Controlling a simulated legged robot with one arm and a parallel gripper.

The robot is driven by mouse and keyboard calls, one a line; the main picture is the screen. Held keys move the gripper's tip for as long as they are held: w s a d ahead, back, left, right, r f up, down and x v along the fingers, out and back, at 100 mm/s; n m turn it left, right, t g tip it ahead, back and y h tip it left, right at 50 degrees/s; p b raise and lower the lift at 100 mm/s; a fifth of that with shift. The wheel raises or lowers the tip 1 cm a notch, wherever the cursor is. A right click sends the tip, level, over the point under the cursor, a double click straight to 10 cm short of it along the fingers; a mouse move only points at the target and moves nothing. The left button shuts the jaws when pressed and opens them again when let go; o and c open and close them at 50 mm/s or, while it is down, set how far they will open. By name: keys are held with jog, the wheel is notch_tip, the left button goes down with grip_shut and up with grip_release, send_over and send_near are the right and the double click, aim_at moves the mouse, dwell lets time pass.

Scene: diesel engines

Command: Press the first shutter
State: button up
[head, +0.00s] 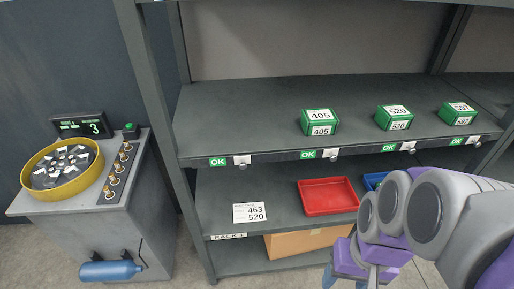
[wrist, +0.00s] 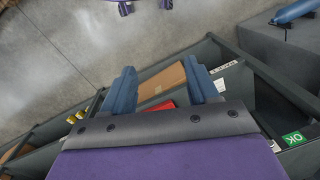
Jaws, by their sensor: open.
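Nothing in view is plainly marked as a shutter. A grey machine (head: 130,222) stands at the left with a round yellow-rimmed bowl (head: 30,184) of small metal parts on top. Beside the bowl is a dark strip with several brass fittings (head: 115,180), and a small green button (head: 130,130) sits behind them. A display (head: 82,126) shows a green 3. My gripper is at the lower right in the head view, mostly hidden by my arm and far from the machine. In the wrist view my gripper (wrist: 160,82) has its blue fingers apart with nothing between them.
A rack's upper shelf (head: 245,115) holds green boxes (head: 319,122), with OK labels (head: 218,162) along its edge. Below are a red tray (head: 328,196), a blue tray (head: 374,180), a number card (head: 250,212) and a cardboard box (head: 300,242). A rack post stands beside the machine.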

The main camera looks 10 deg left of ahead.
jog(key=w+a+r+t, duration=0.1)
jog(key=w+a, duration=0.2)
jog(key=w, duration=0.3)
jog(key=w+a+r+n+y+p, duration=0.1)
jog(key=w+a+r, duration=0.1)
jog(key=w+a, duration=0.2)
jog(key=w+a+r+t+y+p, duration=0.1)
jog(key=w+a, duration=0.3)
jog(key=w, duration=0.4)
jog(key=shift+w+r+t, duration=0.2)
jog(key=shift+r+t, duration=0.1)
jog(key=shift+r, duration=0.45)
jog(key=c, duration=0.9)
jog(key=shift+n+t+y, duration=0.5)
jog(key=shift+t+y, duration=0.2)
jog(key=shift+y, duration=0.2)
jog(key=w+a, duration=0.2)
jog(key=w, duration=0.1)
jog(key=w+a+r+p, duration=0.1)
jog(key=w+a, duration=0.1)
jog(key=w, duration=0.1)
jog(key=w+a+r, duration=0.1)
jog(key=w+a, duration=0.2)
jog(key=shift+r+p, duration=0.15)
jog(key=shift+p, duration=0.15)
grip_shut()
